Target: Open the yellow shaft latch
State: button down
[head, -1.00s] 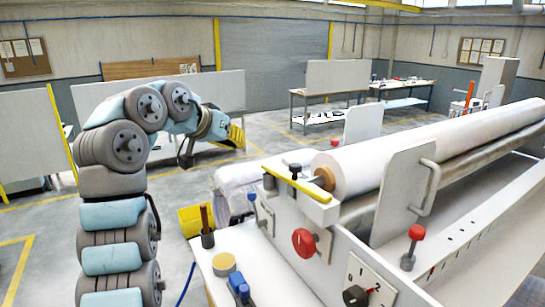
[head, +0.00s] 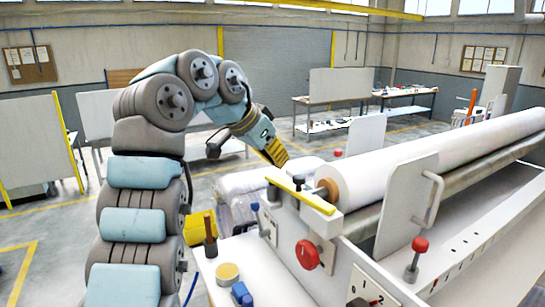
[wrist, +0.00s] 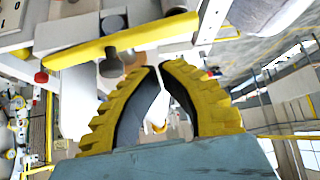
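The yellow shaft latch (head: 300,196) is a flat yellow bar on the white bracket at the near end of the large roll. In the wrist view, the yellow latch bar (wrist: 120,40) runs across the upper part, beyond my fingertips. My gripper (head: 280,158), with ribbed yellow fingers, hangs just above and behind the latch's left end in the head view, apart from it. In the wrist view, my gripper's fingertips (wrist: 158,67) are almost together with a thin gap, and hold nothing. The shaft end (head: 324,192) shows beside the latch.
The white roll (head: 440,155) stretches to the back right. A red knob (head: 307,254) is on the machine's front panel, and a handled white plate (head: 405,205) stands at the right. A yellow bin (head: 199,228) and a wrapped coil (head: 240,188) lie behind the machine.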

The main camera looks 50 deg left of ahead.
aim_at(290, 175)
jog(key=shift+p+x, duration=1.25)
jog(key=shift+x, duration=2.05)
jog(key=shift+s+f+n+b, duration=0.1)
jog(key=shift+n+b, duration=0.2)
jog(key=shift+b, duration=0.1)
